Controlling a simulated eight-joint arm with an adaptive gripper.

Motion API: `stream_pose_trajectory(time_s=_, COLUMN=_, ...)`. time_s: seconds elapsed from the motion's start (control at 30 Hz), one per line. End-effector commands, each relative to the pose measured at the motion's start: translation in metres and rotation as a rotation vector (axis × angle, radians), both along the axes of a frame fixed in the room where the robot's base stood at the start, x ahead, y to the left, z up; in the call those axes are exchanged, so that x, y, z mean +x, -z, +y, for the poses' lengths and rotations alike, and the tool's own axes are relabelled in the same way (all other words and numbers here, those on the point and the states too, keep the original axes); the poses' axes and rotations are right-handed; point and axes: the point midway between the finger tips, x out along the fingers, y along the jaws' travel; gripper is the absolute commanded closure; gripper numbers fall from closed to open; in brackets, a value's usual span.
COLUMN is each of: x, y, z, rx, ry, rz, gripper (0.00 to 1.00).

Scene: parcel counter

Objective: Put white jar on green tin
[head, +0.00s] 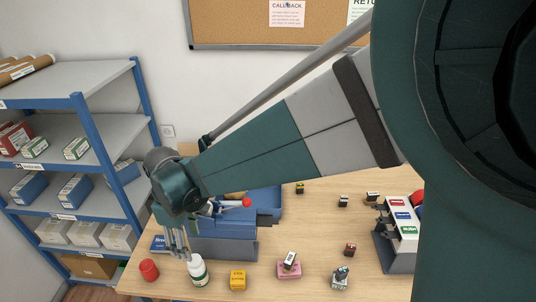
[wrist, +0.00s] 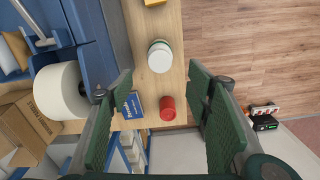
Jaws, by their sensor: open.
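The white jar (head: 199,273), a white upright container with a white cap and green on its side, stands near the front left of the counter. In the wrist view its round white top (wrist: 159,56) shows, with a thin green edge beside it. I cannot make out a separate green tin in either view. My gripper (head: 176,246) is open and empty, pointing down just left of and behind the jar. In the wrist view its fingers (wrist: 164,100) are wide apart, with the jar above the space between them.
A red cylinder (head: 149,270) stands left of the jar; a yellow box (head: 237,279) stands to its right. A blue box (head: 159,243) and a blue-grey device (head: 229,245) are close to my gripper. Small stamps are scattered right. A blue shelf rack (head: 100,150) stands left.

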Motion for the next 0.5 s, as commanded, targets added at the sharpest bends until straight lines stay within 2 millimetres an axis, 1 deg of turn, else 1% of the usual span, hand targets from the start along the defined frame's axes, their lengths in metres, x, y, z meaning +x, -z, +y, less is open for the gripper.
stream_pose_trajectory(time_s=0.17, x=0.001, y=-0.002, z=-0.004, rx=0.003, ry=0.009, rz=-0.002, gripper=0.51)
stream_pose_trajectory(time_s=0.27, x=0.004, y=-0.007, z=-0.012, rx=0.009, ry=0.028, rz=-0.008, gripper=0.51)
stream_pose_trajectory(time_s=0.37, x=0.009, y=-0.015, z=-0.026, rx=0.018, ry=0.062, rz=-0.018, gripper=0.51)
stream_pose_trajectory(time_s=0.5, x=0.018, y=-0.030, z=-0.054, rx=0.040, ry=0.131, rz=-0.039, gripper=0.51)
